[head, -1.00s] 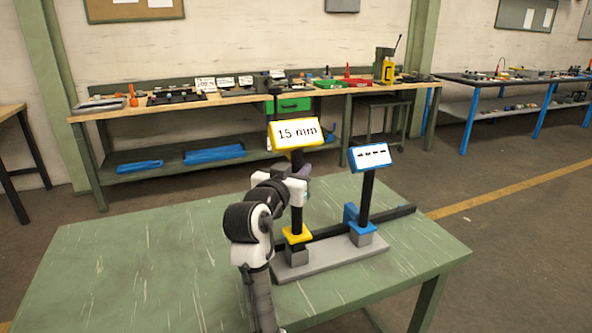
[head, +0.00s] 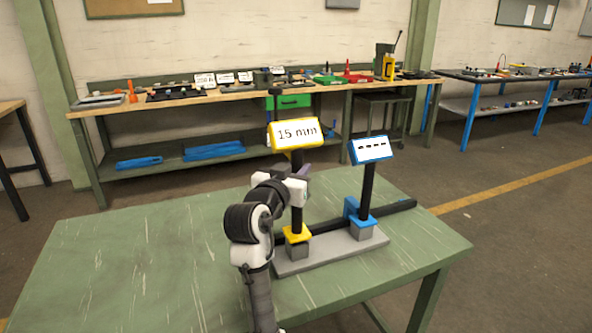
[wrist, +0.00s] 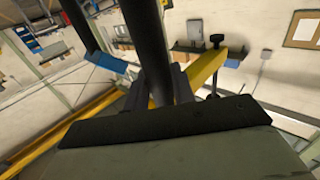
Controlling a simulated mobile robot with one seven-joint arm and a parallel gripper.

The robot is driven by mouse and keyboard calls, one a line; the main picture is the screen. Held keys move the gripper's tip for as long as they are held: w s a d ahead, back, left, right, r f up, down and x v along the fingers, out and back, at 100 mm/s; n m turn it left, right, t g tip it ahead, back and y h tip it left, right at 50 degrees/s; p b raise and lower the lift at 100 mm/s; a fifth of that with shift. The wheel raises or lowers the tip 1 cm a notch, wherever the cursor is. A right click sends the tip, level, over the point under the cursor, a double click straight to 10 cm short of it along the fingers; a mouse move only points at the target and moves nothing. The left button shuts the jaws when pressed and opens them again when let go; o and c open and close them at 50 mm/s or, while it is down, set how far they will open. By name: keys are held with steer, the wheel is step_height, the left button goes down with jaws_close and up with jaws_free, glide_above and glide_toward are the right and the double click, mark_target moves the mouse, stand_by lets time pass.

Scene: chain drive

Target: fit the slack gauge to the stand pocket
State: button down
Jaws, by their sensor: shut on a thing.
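The slack gauge, with a yellow head (head: 296,133) reading "15 mm", stands upright on a black post above a yellow foot (head: 297,235). My gripper (head: 298,189) is shut on its post, partly hidden by my arm. In the wrist view, the dark fingers (wrist: 166,85) close around the black post (wrist: 147,40). The yellow foot appears to sit on the left grey block (head: 298,248) of the stand (head: 330,253). The pocket interior is hidden, so how deeply it is seated cannot be told.
A blue-headed gauge (head: 371,149) showing dashes stands on the stand's right block, close beside the yellow one. A black bar (head: 392,208) runs behind both. The green table (head: 130,265) is clear to the left. A cluttered workbench (head: 240,89) stands behind.

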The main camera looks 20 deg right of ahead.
steer(key=shift+f+b, duration=0.6)
steer(key=shift+f, duration=0.05)
steer(key=c, duration=1.2)
jaws_free()
steer(key=shift+s, duration=0.1)
steer(key=shift+o, duration=0.5)
steer(key=shift+f, duration=0.3)
steer(key=b+v, duration=0.2)
steer(key=v, duration=1.1)
steer(key=shift+s+a+r, duration=0.2)
steer(key=shift+s+a, duration=0.05)
steer(key=shift+a, duration=0.1)
